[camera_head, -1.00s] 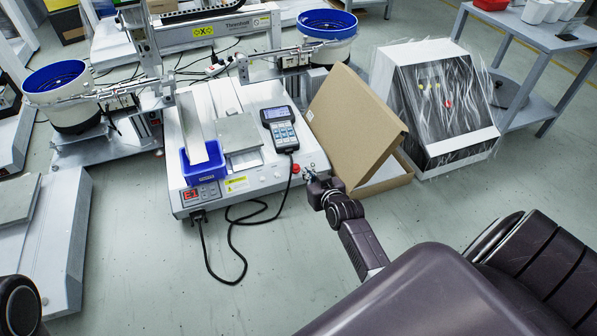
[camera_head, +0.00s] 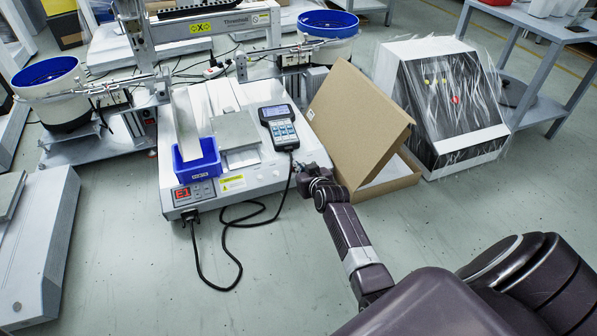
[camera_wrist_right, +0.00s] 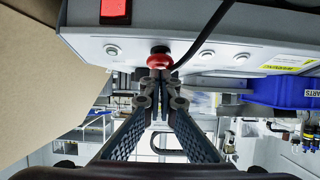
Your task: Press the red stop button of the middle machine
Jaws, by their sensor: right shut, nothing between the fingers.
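The middle machine (camera_head: 207,206) is a white box with a front panel, standing in the centre of the head view. Its red stop button (camera_wrist_right: 159,61) shows in the wrist view as a round red knob on the front panel. My right gripper (camera_wrist_right: 158,80) is shut and empty, with its fingertips right at the button. I cannot tell whether they touch it. In the head view my right gripper (camera_head: 304,174) is at the machine's front right corner and hides the button. My left gripper is not in view.
An open cardboard box (camera_head: 352,120) stands close to the right of my gripper. A handheld controller (camera_head: 280,128) and a blue bin (camera_head: 197,162) sit on the machine. A black cable (camera_head: 232,240) loops onto the floor. A red switch (camera_wrist_right: 115,10) is near the button.

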